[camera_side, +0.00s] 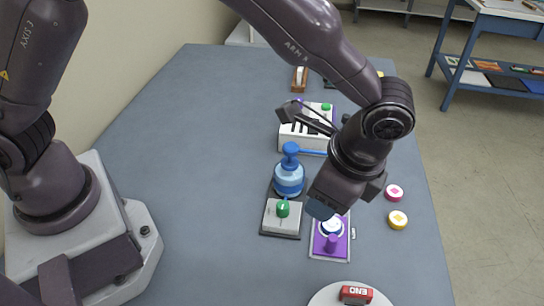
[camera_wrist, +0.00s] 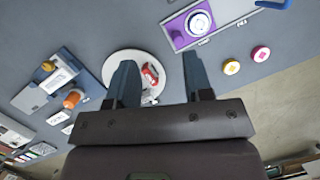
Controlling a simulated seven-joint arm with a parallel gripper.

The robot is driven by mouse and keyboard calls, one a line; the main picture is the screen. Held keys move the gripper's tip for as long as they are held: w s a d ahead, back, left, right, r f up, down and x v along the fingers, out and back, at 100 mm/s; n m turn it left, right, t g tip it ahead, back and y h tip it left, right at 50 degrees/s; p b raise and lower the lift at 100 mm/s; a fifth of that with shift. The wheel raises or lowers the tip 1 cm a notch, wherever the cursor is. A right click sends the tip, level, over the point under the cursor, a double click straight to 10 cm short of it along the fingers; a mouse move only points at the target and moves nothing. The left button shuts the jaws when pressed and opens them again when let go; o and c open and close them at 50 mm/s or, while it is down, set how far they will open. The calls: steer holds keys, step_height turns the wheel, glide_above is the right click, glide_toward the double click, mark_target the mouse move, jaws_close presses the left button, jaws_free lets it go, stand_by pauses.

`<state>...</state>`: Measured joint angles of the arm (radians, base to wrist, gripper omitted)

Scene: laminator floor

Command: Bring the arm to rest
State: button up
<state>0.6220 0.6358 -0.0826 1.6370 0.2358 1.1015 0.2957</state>
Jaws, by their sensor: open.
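My gripper (camera_side: 320,209) hangs from my raised arm above the front right of the grey-blue table (camera_side: 190,150). In the side view its fingers overlap the purple-based device (camera_side: 331,243) in the picture; the height between them is hard to tell. In the wrist view both fingers of my gripper (camera_wrist: 160,62) stand apart with nothing between them. Beyond them, on the table, lies a white round plate (camera_wrist: 115,62) with a red block (camera_wrist: 150,74) on it, partly framed by the fingers.
A green-knobbed box (camera_side: 283,216), a blue pump bottle (camera_side: 289,180) and a white keyed device (camera_side: 303,138) stand in a row. Pink (camera_side: 394,192) and yellow (camera_side: 397,220) discs lie near the right edge. The table's left middle is clear.

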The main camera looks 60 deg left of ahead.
steer(key=s+a+r+n+t+h, duration=0.1)
steer(key=s+a+r+n, duration=0.3)
steer(key=a, duration=0.4)
steer(key=s+a+r+n+t+h, duration=0.1)
steer(key=s+a+r+n+t, duration=0.2)
steer(key=a+r, duration=0.4)
steer(key=s+a+r+n+t+h, duration=0.1)
steer(key=s+a+r+n+t, duration=0.1)
steer(key=s+a+r+n, duration=0.3)
steer(key=s+a+r, duration=0.1)
steer(key=s+a, duration=0.1)
steer(key=a, duration=0.1)
steer(key=shift+a+r+n, duration=0.15)
steer(key=shift+a+n, duration=0.2)
steer(key=shift+n, duration=0.05)
stand_by(0.4)
